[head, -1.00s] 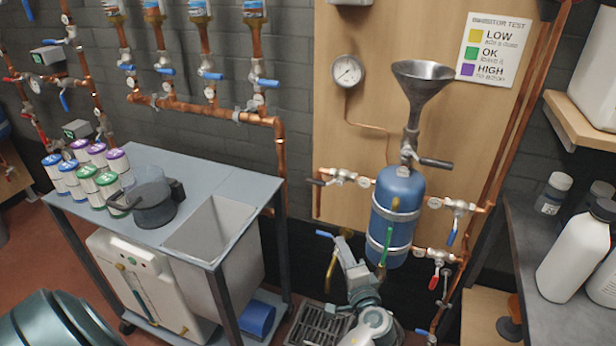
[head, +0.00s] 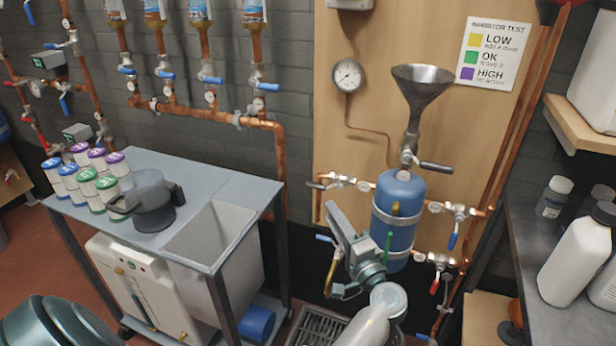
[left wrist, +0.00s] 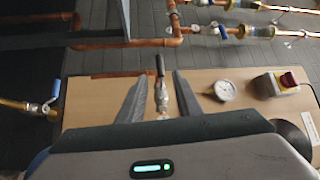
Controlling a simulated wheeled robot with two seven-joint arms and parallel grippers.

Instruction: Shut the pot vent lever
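The pot (head: 400,222) is a blue cylinder with a metal funnel (head: 423,82), on the wooden panel. A small valve with a dark lever (head: 315,185) sits on the pipe to its upper left. This lever also shows in the left wrist view (left wrist: 160,65), ahead of and between the fingers. No label marks which lever is the vent. My left gripper (head: 336,215) is below this valve, left of the pot. In the left wrist view my left gripper (left wrist: 158,92) has its fingers apart and no object held. No contact with the lever is clear. My right gripper is out of view.
A blue-handled valve (head: 323,238) is close to the left gripper. More valves are right of the pot. A cart (head: 236,188) with tubs and a dark vessel stands left; a shelf (head: 590,135) and bottles are right.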

